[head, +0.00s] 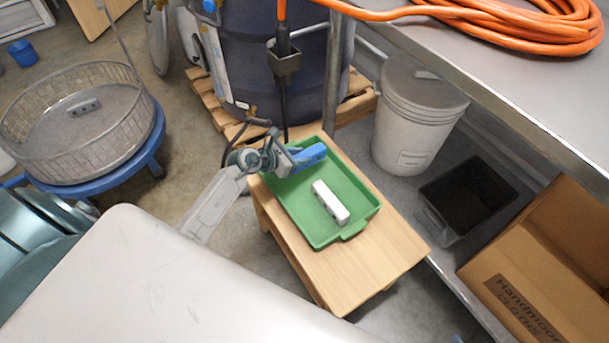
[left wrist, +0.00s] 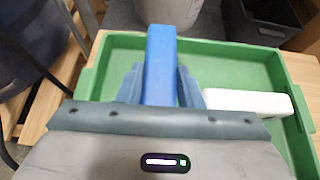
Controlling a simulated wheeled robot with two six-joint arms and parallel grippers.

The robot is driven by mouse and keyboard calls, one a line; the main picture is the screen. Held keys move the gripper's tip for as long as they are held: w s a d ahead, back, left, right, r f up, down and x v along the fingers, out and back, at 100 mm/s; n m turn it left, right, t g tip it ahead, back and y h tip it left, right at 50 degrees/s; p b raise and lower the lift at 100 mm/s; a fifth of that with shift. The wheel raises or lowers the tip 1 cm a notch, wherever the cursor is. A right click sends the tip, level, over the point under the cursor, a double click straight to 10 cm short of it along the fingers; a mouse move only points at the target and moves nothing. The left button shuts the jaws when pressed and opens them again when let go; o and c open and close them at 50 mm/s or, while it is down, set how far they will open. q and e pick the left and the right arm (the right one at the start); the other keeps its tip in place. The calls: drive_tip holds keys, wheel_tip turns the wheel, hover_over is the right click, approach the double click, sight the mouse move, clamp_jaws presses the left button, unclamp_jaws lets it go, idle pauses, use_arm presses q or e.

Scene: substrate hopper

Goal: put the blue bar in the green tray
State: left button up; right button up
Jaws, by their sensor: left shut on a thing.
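The green tray (head: 322,236) lies on a small wooden table, and it fills much of the left wrist view (left wrist: 225,55). My left gripper (head: 290,161) is over the tray's far left part and is shut on the blue bar (head: 309,155). In the left wrist view the blue bar (left wrist: 161,62) sticks out forward from between the fingers (left wrist: 160,85). I cannot tell whether the bar touches the tray floor. A white bar (head: 331,202) lies in the tray, to the right of the gripper; it also shows in the left wrist view (left wrist: 250,101). My right gripper is not in view.
The wooden table (head: 395,248) has bare room at its right end. A lidded white bucket (head: 409,125), a black bin (head: 468,190) and a cardboard box (head: 545,265) stand to the right. A dark blue drum (head: 265,60) stands behind, and a wire basket (head: 70,140) at left.

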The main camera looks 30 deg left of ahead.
sight(300, 168)
use_arm(q)
drive_tip(key=shift+f+b, duration=0.6)
drive_tip(key=shift+f, duration=2.1)
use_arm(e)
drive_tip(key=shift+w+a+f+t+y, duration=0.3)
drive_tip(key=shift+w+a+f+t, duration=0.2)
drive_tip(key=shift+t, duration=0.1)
use_arm(q)
drive_tip(key=shift+f, duration=0.1)
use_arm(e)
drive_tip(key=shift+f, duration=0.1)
use_arm(q)
drive_tip(key=o, duration=1)
drive_tip(key=shift+o, duration=0.2)
